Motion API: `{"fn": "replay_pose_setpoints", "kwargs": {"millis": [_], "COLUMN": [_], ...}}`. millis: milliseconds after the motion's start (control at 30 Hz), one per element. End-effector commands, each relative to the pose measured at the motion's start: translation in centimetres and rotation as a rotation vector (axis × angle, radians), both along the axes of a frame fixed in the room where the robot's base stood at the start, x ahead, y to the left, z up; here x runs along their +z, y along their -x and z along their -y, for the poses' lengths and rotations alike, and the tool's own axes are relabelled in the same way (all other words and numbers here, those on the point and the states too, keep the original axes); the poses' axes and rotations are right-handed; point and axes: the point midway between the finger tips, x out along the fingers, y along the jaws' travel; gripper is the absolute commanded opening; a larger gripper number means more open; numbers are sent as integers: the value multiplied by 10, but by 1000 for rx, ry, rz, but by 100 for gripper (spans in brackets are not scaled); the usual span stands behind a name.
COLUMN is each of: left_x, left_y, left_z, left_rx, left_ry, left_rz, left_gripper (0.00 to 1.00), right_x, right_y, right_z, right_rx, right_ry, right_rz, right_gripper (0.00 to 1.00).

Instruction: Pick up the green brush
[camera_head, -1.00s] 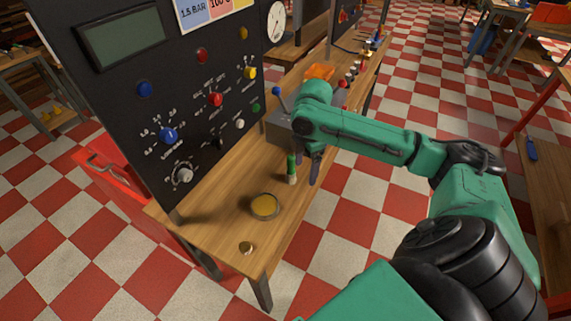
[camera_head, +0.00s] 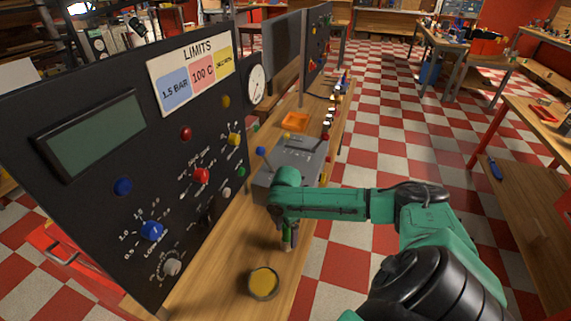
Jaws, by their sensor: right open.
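The green brush (camera_head: 286,239) stands upright on the wooden bench, just in front of the grey box. Its green upper part shows and a pale lower end meets the bench. My right gripper (camera_head: 290,236) points down at the brush, with its dark fingers around or beside it; I cannot tell which. The fingers are open, and they partly hide the brush. My left gripper is not in view.
A round dish with yellow content (camera_head: 263,282) stands nearer on the bench (camera_head: 222,268). A black control panel (camera_head: 75,215) with knobs rises along the left. A grey box (camera_head: 292,160) and an orange tray (camera_head: 295,122) lie behind the brush.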

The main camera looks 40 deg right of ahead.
Motion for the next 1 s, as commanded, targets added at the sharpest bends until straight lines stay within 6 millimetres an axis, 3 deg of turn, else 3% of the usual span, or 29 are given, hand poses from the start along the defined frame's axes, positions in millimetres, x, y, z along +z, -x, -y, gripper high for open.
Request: {"fn": "replay_pose_setpoints", "kwargs": {"millis": [100,333,500,533,567,867,1000], "left_x": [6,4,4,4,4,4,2], "left_y": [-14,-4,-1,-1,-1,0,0], "left_z": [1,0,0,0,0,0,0], "left_rx": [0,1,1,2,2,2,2], "left_ry": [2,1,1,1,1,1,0], "left_rz": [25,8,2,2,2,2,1], "left_gripper": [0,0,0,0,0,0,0], "right_x": [-17,-22,-21,-21,-21,-18,-4], "right_y": [0,0,0,0,0,0,-1], "right_z": [-1,0,0,0,0,0,0], "right_rx": [-1,0,0,0,0,0,1], "right_ry": [-1,0,0,0,0,0,1], "right_rz": [-1,1,1,1,1,2,4], "right_gripper": [81,81,16,5,0,0,0]}}
